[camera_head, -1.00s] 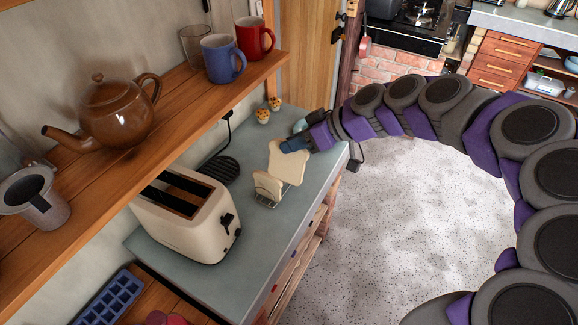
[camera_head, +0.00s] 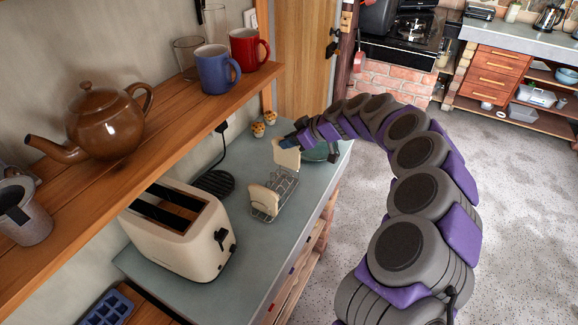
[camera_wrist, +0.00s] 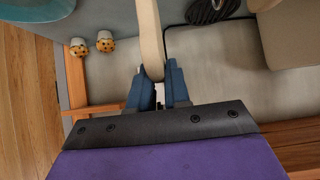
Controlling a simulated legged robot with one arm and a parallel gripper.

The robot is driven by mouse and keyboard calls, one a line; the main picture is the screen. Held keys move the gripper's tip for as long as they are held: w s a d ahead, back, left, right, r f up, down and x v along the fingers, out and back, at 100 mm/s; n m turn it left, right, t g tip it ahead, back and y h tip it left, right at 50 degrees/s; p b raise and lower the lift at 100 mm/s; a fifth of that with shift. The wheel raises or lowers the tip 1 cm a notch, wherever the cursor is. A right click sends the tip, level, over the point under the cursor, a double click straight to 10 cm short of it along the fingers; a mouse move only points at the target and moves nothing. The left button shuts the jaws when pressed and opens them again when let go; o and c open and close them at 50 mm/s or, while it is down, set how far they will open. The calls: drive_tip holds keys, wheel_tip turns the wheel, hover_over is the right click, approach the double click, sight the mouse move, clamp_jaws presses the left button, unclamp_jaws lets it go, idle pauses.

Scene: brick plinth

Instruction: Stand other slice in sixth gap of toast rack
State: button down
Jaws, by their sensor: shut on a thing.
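My gripper (camera_head: 290,143) is shut on a pale bread slice (camera_head: 286,158), which hangs below the fingers beyond the far end of the toast rack. In the wrist view the slice (camera_wrist: 150,35) shows edge-on, its near end between the blue fingers (camera_wrist: 158,88).
A cream toaster (camera_head: 180,235) stands left of the rack. Two muffins (camera_head: 258,129) and a round black trivet (camera_head: 215,183) lie near the wall. A teal dish (camera_head: 318,152) sits behind my gripper. A wooden shelf (camera_head: 170,120) with mugs and teapot overhangs the counter.

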sight(290, 167)
wheel_tip(290, 167, down, 7)
drive_tip(key=shift+f+b, duration=0.15)
drive_tip(key=shift+b, duration=0.55)
drive_tip(key=c, duration=1.1)
unclamp_jaws()
